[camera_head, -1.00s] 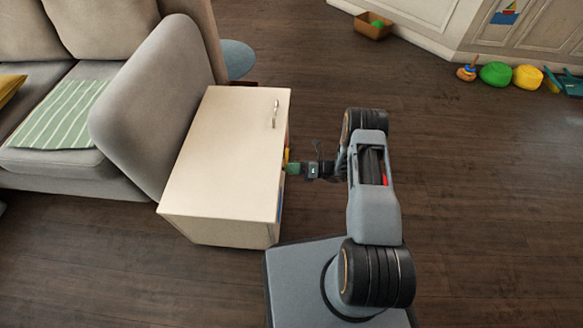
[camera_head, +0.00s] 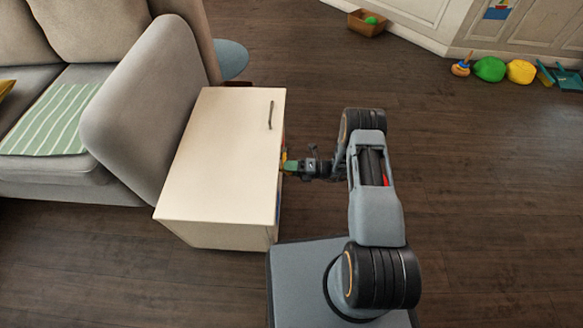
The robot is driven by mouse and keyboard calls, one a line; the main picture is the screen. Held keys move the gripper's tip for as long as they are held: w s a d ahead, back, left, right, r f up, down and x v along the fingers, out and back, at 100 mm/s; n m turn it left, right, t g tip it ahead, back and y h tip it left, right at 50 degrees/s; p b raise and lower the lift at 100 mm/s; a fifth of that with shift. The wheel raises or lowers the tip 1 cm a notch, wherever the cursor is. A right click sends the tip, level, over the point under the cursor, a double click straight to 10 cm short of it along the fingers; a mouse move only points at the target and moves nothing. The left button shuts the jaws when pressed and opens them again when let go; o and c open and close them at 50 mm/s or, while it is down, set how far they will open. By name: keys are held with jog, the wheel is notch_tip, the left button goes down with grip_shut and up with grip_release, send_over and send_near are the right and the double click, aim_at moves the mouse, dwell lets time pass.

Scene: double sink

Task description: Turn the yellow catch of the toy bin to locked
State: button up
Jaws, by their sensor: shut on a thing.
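The toy bin (camera_head: 215,165) is a cream box with a flat lid and a dark bar handle (camera_head: 271,115) on top. Its right side faces my arm and is mostly hidden from above. A small bit of the yellow catch (camera_head: 284,158) shows at that right side, just beyond my fingertips. My gripper (camera_head: 291,165), with green fingers, reaches left to this side and is shut on the yellow catch. The fingers cover most of the catch, and I cannot tell its exact angle.
A grey sofa (camera_head: 140,95) stands against the bin's left side. A brown box with a green ball (camera_head: 370,20) and several toys (camera_head: 490,69) lie along the far wall. The dark wooden floor right of my arm is clear.

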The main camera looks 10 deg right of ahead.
dwell(0.3)
jog(key=o, duration=1.3)
jog(key=d, duration=0.4)
jog(key=s+d+p, duration=0.1)
jog(key=d, duration=0.4)
jog(key=s+d+p, duration=0.1)
jog(key=d, duration=0.3)
jog(key=shift+d, duration=0.35)
